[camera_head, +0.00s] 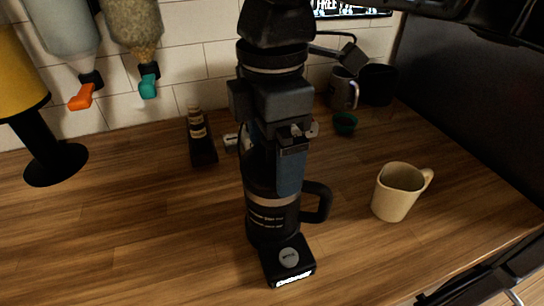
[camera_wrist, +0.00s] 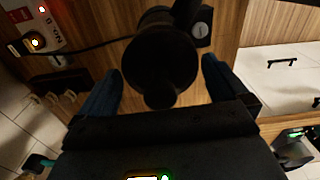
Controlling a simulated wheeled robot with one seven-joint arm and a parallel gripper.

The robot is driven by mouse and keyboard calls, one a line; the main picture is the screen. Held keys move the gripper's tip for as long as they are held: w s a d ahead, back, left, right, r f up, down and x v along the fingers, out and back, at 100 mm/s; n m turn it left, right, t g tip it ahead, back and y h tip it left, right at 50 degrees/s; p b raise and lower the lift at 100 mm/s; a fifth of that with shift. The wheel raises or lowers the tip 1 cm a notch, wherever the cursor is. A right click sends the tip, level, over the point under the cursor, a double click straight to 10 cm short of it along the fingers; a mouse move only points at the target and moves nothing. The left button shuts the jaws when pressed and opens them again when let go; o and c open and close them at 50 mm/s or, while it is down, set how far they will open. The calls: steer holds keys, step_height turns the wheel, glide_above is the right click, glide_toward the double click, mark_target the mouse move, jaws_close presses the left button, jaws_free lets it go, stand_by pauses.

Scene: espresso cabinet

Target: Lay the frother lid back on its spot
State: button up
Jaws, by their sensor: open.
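The frother (camera_head: 272,215) is a dark jug with a pale band and a black handle, upright on its small base with a round silver knob (camera_head: 289,257). In the wrist view, a round black lid (camera_wrist: 160,50) with a small knob covers the jug's top, between my fingers. I cannot tell from the dark picture whether it is fully seated. My gripper (camera_head: 288,168) points down over the frother and is open. Its blue fingers stand apart on either side of the lid, with gaps visible. In the head view, my gripper hides the lid.
A cream mug (camera_head: 398,192) stands to the right of the frother. A grey mug (camera_head: 343,90), a black cup (camera_head: 378,84) and a small green cup (camera_head: 345,123) are at the back. A dark stand (camera_head: 200,140) is behind left. Dispensers hang at upper left. The counter's front left is clear.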

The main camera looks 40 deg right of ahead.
steer(key=shift+c, duration=0.5)
steer(key=c, duration=0.7)
steer(key=shift+r, duration=0.15)
steer(key=shift+r, duration=0.25)
step_height(320, 180, up, 4)
steer(key=shift+f, duration=0.2)
steer(key=s+d+r, duration=0.6)
steer(key=d, duration=0.3)
steer(key=shift+s+d+r+b, duration=0.3)
steer(key=shift+s, duration=0.1)
